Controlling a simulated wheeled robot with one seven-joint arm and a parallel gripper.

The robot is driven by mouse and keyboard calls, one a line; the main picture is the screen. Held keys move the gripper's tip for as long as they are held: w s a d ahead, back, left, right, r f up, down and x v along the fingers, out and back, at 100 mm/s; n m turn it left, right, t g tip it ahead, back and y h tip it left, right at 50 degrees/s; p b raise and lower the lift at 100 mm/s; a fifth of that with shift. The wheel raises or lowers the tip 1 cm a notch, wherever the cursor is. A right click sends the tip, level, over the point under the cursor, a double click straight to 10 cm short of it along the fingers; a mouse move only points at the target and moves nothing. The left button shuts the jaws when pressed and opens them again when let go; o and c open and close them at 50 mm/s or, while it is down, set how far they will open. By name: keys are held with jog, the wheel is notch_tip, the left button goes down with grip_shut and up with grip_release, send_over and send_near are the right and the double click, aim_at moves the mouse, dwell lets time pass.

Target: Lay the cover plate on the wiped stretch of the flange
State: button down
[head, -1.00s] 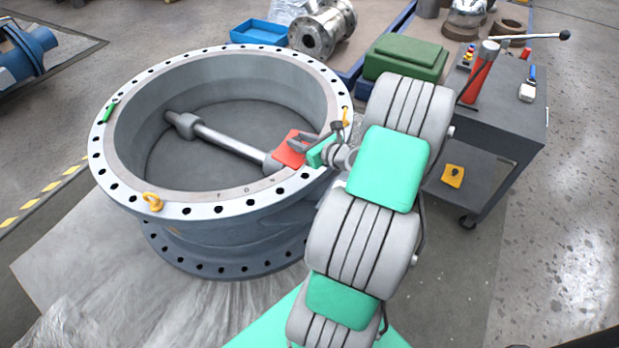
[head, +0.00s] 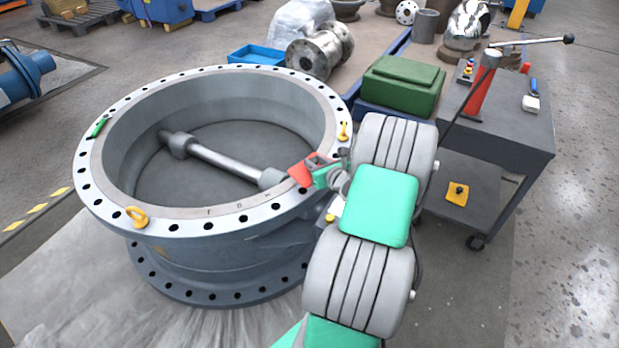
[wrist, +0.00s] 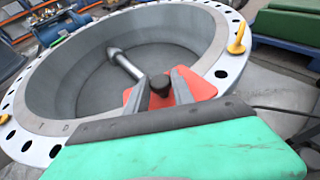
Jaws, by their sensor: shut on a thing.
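A red-orange cover plate (head: 299,174) with a black knob is held at the right front of the big valve ring. It also shows in the wrist view (wrist: 201,86). My gripper (head: 320,163) is shut on the black knob (wrist: 160,86), its grey fingers either side of it. The plate looks tilted in the head view and appears above the flange (head: 189,219); I cannot tell whether it touches. Faint letters run along the front of the flange's inner band. I cannot make out which stretch is wiped. My gripper and wrist hide part of the flange's right side.
Yellow lifting eyes stand on the flange at front left (head: 136,217) and right (head: 343,131). A green object (head: 99,127) lies on its left. A shaft (head: 225,160) crosses the bore. A grey cart (head: 510,130) with tools stands right; a green case (head: 400,85) sits behind.

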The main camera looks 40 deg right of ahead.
jog(key=shift+w+a+f, duration=0.2)
jog(key=shift+w+f, duration=0.15)
jog(key=shift+f, duration=0.1)
jog(key=shift+w+a+f+b, duration=0.15)
jog(key=shift+f+b, duration=0.3)
jog(key=shift+f, duration=0.5)
jog(key=shift+w+a+f+b, duration=0.15)
jog(key=shift+f+b, duration=0.3)
jog(key=shift+f, duration=0.5)
jog(key=shift+f, duration=0.15)
jog(key=c, duration=1.1)
grip_release()
